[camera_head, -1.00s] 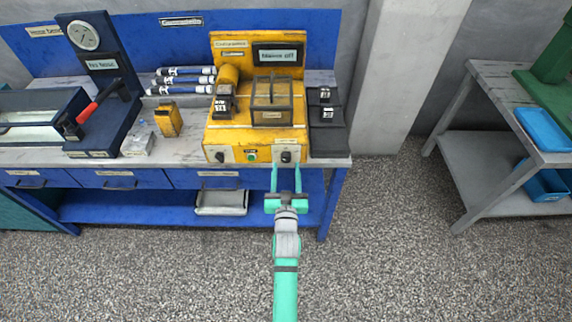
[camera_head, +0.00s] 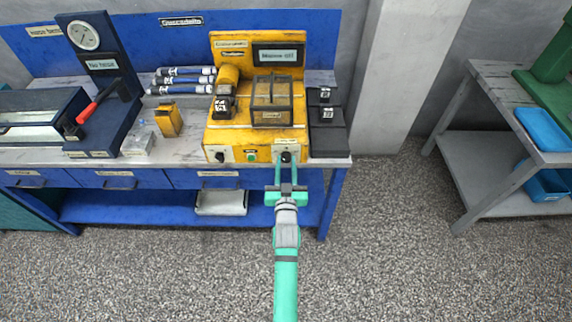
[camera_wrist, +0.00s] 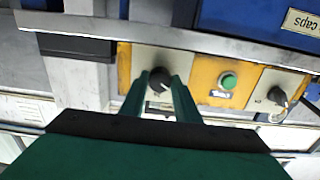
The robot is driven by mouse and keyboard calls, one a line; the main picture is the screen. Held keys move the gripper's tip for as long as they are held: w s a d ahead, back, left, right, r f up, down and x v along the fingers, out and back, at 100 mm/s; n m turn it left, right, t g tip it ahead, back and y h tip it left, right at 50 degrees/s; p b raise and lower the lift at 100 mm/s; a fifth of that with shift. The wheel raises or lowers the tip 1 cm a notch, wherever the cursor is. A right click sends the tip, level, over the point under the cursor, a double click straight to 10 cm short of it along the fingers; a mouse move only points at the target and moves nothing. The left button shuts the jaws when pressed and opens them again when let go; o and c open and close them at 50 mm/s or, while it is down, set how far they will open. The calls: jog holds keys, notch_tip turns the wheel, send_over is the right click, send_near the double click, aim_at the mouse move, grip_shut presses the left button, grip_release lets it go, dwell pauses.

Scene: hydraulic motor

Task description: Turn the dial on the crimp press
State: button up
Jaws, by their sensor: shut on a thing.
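The yellow crimp press (camera_head: 217,135) stands on the blue workbench. Its front panel carries a black dial on a pale plate at the right (camera_head: 286,158), a green button (camera_head: 252,155) and another black knob at the left (camera_head: 220,157). My gripper (camera_head: 286,160) is at the front of the press, its green fingers on either side of the right dial. In the wrist view, which looks upside down, the dial (camera_wrist: 159,80) sits between the two fingertips, and my gripper (camera_wrist: 160,84) is shut on it. The green button (camera_wrist: 229,81) and the other knob (camera_wrist: 277,96) lie to the right there.
Dark blocks (camera_head: 328,135) stand right of the press. Blue-capped tubes (camera_head: 185,80), a small yellow box (camera_head: 168,120) and a red-handled tool (camera_head: 95,100) lie to the left. Drawers (camera_head: 200,178) run under the benchtop. The floor in front is clear.

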jog(key=shift+m, duration=0.3)
jog(key=m, duration=0.6)
jog(key=shift+a, duration=0.1)
jog(key=m, duration=0.6)
jog(key=shift+m, duration=0.3)
jog(key=m, duration=1)
jog(key=shift+a+m, duration=0.1)
jog(key=shift+m, duration=0.3)
jog(key=o, duration=1)
jog(key=shift+o, duration=0.2)
jog(key=shift+r, duration=0.1)
